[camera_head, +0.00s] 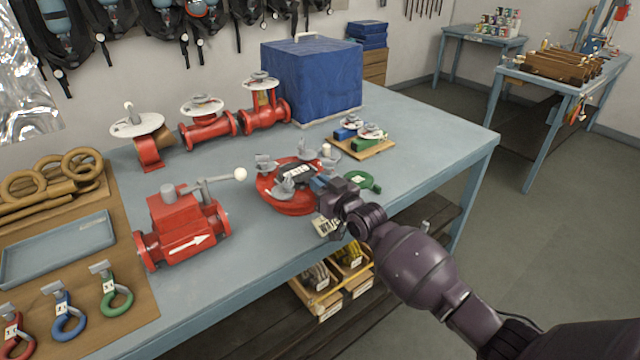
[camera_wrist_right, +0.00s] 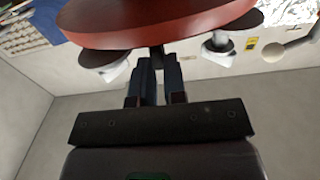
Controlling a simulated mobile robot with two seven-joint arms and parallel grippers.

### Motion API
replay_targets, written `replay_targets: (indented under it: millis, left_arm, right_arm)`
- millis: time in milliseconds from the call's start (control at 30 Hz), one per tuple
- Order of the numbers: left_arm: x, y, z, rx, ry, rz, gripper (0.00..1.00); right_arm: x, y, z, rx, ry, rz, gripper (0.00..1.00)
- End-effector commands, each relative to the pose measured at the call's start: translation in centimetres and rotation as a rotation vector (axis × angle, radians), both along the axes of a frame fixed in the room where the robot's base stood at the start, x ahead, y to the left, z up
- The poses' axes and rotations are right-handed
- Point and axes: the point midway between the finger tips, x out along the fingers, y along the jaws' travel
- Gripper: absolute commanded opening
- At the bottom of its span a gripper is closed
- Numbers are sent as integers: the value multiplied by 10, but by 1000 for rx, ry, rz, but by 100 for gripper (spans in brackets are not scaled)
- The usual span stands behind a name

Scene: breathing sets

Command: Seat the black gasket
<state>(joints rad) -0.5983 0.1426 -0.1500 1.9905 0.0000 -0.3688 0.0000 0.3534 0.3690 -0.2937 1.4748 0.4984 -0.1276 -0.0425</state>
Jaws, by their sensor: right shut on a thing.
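A round red flange body (camera_head: 290,196) stands on the bench with several grey clamps around its top. A black piece with white marks (camera_head: 298,172) shows among the clamps; it looks like part of the black gasket, but its outline is mostly hidden. My right gripper (camera_head: 322,184) is at the near right edge of the red body. In the right wrist view its fingers (camera_wrist_right: 158,68) are shut on a narrow dark piece, apparently the gasket's tab, beside the red disc (camera_wrist_right: 155,25). Whether the gasket lies flat is hidden. My left gripper is not in view.
A green ring (camera_head: 362,181) lies just right of the gripper. A red valve (camera_head: 184,230) with a lever stands to the left. A wooden board (camera_head: 362,150) with small valves and a blue covered box (camera_head: 312,80) stand behind. The bench's right end is clear.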

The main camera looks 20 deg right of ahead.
Motion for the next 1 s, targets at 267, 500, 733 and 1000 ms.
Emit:
replay_targets:
  millis: [267, 500, 733, 1000]
  left_arm:
    - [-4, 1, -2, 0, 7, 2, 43]
    - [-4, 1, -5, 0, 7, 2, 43]
    - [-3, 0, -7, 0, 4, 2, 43]
    - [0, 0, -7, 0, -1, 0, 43]
  right_arm:
    - [0, 0, 0, 0, -1, 0, 0]
    - [0, 0, -3, 0, -1, 0, 0]
    - [0, 0, -8, 0, -1, 0, 0]
    - [0, 0, -11, 1, 0, 0, 29]
